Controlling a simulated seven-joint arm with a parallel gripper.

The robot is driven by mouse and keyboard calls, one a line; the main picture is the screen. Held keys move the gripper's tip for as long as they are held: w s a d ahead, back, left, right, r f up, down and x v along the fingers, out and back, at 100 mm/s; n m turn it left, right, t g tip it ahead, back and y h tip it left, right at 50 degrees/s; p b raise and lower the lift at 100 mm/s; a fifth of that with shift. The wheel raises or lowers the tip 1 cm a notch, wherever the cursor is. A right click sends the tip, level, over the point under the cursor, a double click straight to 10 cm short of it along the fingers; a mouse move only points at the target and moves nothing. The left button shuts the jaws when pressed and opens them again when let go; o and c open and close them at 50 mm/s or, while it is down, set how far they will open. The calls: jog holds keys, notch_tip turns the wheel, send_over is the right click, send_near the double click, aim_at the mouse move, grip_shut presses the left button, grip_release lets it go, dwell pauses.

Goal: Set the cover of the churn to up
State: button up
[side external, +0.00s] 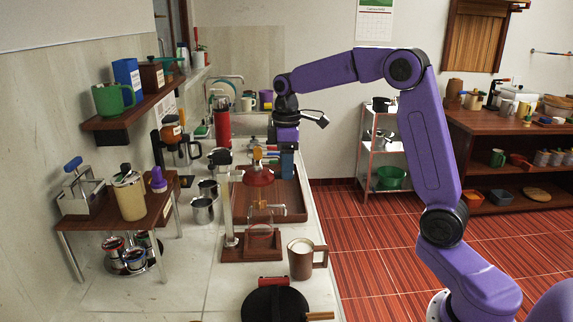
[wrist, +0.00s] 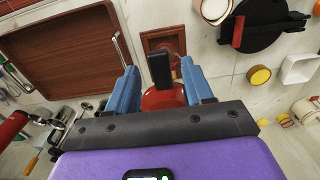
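The churn looks to be the device with a wooden base (side external: 252,247), a pale upright post and a glass vessel (side external: 260,236). A red domed cover (side external: 259,177) sits high on the post, apart from the vessel, with a yellowish piece above it. The cover also shows in the wrist view (wrist: 163,99), partly behind a black bar (wrist: 160,70). My gripper (side external: 288,172) is beside the cover, fingers pointing down. In the wrist view its blue fingers (wrist: 159,68) are wide apart, with the black bar between them; I see no contact. The base (wrist: 165,42) shows beyond.
A brown tray (side external: 291,206) lies behind the churn. A brown mug (side external: 306,259) and a black pan (side external: 274,305) stand in front. Metal cups (side external: 202,210) and a small wooden table (side external: 155,205) are on the left. The counter's right edge is close.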

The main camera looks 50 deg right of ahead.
notch_tip(320, 180, up, 17)
jog(key=shift+r, duration=0.2)
dwell(0.6)
dwell(0.5)
jog(key=s+a+f+n, duration=0.2)
jog(key=s+a+f, duration=0.9)
jog(key=s+a, duration=0.25)
jog(key=s+d+f, duration=0.1)
jog(key=s+f, duration=0.5)
jog(key=s, duration=0.3)
jog(key=s+d+f+n, duration=0.1)
jog(key=s+d+f, duration=0.1)
jog(key=s+f, duration=0.4)
jog(key=s, duration=0.4)
jog(key=shift+s+n, duration=0.3)
